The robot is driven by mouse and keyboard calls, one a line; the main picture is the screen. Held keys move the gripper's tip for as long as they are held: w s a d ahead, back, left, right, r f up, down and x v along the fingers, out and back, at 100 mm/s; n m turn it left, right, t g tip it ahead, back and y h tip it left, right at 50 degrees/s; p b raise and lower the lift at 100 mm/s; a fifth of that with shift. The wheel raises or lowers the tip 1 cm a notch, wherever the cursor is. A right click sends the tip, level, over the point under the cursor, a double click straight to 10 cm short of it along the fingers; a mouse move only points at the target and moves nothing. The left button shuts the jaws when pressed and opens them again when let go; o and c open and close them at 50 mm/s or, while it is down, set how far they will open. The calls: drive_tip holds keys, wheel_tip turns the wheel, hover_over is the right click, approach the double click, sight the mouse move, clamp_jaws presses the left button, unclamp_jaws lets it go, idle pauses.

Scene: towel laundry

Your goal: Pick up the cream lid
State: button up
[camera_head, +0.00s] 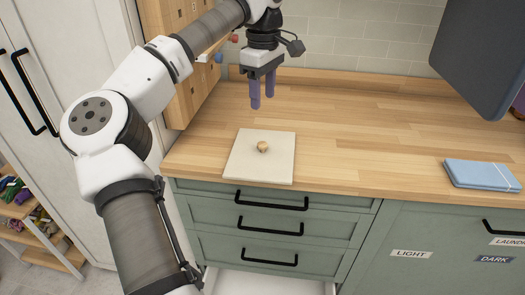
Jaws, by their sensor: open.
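The cream lid (252,168) is a flat square plate with a small round wooden knob (262,146) on top. It lies flat on the wooden counter, near the front edge at the left end. My gripper (261,103) points down with its purple fingers above the counter, and in the picture it stands just above the lid's far edge. The fingers look empty and do not touch the lid. The gap between them is narrow from this angle.
A folded light blue cloth (482,175) lies on the counter at the right. A dark grey panel (488,55) hangs at the upper right. A wooden cabinet with pegs (190,60) stands at the back left. An open white drawer (265,281) shows below the green drawers. The counter's middle is clear.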

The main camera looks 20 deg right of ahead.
hover_over(263, 144)
drive_tip(key=f, duration=0.8)
drive_tip(key=shift+w, duration=0.3)
drive_tip(key=shift+s+f+p, duration=0.15)
drive_tip(key=shift+f+p, duration=0.35)
drive_tip(key=shift+f, duration=0.8)
drive_tip(key=shift+s+f+p, duration=0.1)
drive_tip(key=shift+f+p, duration=0.35)
drive_tip(key=shift+f, duration=0.8)
clamp_jaws()
drive_tip(key=shift+r, duration=0.1)
